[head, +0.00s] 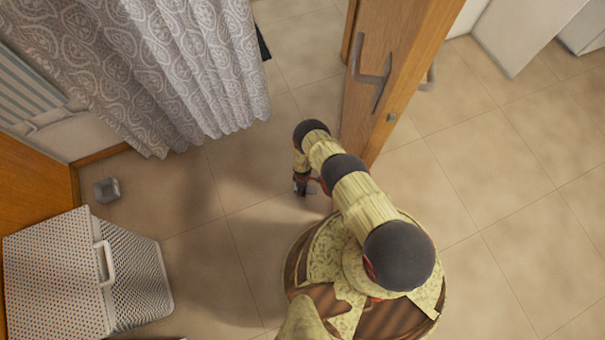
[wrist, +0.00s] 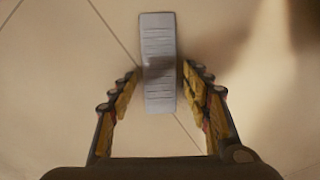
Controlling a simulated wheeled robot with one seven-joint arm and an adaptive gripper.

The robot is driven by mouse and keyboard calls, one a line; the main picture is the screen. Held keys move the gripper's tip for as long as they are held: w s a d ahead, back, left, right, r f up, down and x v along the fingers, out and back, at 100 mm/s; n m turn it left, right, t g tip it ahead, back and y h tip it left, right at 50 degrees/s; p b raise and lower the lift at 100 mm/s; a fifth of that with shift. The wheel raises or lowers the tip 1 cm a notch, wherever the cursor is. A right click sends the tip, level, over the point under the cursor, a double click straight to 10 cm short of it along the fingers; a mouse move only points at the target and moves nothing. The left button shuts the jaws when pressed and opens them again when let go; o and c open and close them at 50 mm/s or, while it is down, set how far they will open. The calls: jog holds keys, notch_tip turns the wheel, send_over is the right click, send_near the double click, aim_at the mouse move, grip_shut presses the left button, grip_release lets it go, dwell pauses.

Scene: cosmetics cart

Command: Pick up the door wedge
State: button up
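The door wedge (wrist: 158,45) is a grey, ridged, long block. In the wrist view it lies on the tiled floor in the upper middle, its long side running up and down the picture. My gripper (wrist: 160,76) is open, with one finger on each side of the wedge's lower part. A small gap shows on the left; the right finger looks very close to the wedge, and I cannot tell whether it touches. In the head view my gripper (head: 304,187) points down near the floor, and I cannot make out the wedge beside it.
A wooden door (head: 390,75) with a metal handle stands open just behind my arm. A patterned curtain (head: 170,70) hangs at the upper left. Floor between basket and arm is clear.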

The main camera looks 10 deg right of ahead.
jog(key=c, duration=1)
jog(key=shift+c, duration=0.2)
notch_tip(320, 180, up, 10)
jog(key=p, duration=0.5)
